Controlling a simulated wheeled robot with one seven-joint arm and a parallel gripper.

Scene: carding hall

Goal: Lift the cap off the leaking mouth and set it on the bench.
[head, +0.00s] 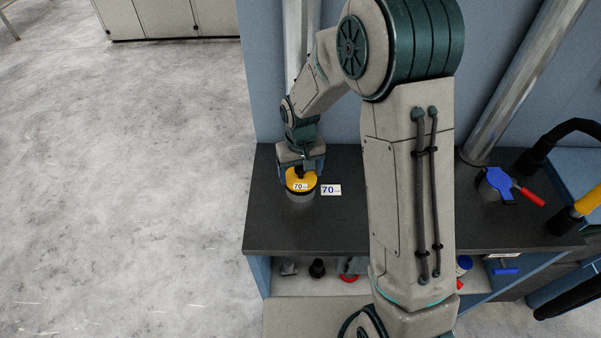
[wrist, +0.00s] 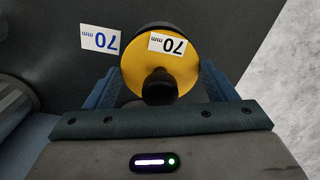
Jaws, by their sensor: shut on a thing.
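The yellow cap (head: 311,183) has a black knob and a white "70 mm" label. It sits over a grey round body (head: 301,197) at the left part of the dark bench (head: 280,228). I cannot tell whether this body is part of the cap or a separate mouth under it. My gripper (head: 301,173) points down over the cap, its fingers on either side. In the wrist view, the yellow cap (wrist: 183,76) lies between the two blue fingers, with the black knob (wrist: 158,87) towards the palm. My gripper is shut on the cap; the contact points are partly hidden.
A white "70 mm" card (head: 331,190) lies on the bench just right of the cap. A blue fitting with a red handle (head: 500,184) is at the bench's right. A slanted grey pipe (head: 515,85) rises behind. A shelf below holds small items. My arm hides the bench's middle.

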